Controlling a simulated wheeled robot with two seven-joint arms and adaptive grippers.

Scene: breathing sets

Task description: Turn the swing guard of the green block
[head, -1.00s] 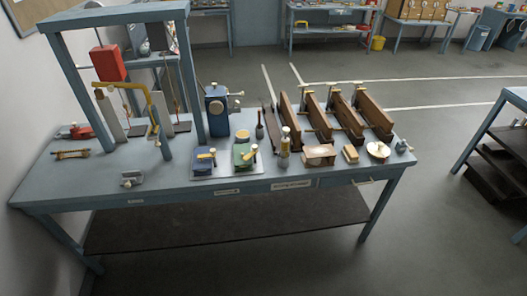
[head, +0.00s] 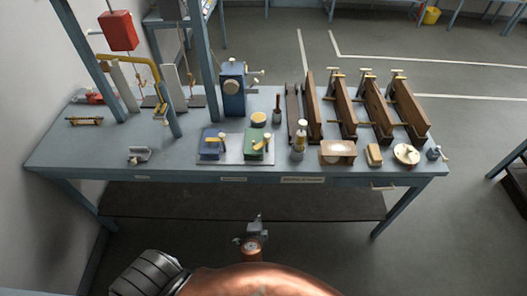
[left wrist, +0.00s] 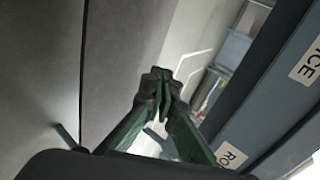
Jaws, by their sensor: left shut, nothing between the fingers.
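The green block (head: 255,154) stands on a pale plate (head: 232,159) at the front of the blue bench. Its yellow swing guard (head: 263,143) lies slantwise across its top. A blue block (head: 209,152) with a similar yellow guard is just left of it on the same plate. My left gripper (head: 254,219) is low in front of the bench, below its front edge and apart from the green block. In the left wrist view its fingertips (left wrist: 162,84) meet, with nothing seen between them. My right gripper does not show.
Behind the plate stands a blue vise-like device (head: 233,97). To the right are a brass-topped cylinder (head: 299,142), a wooden block (head: 338,152) and several tall brown boards (head: 312,110). A frame post (head: 207,62) rises behind left.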

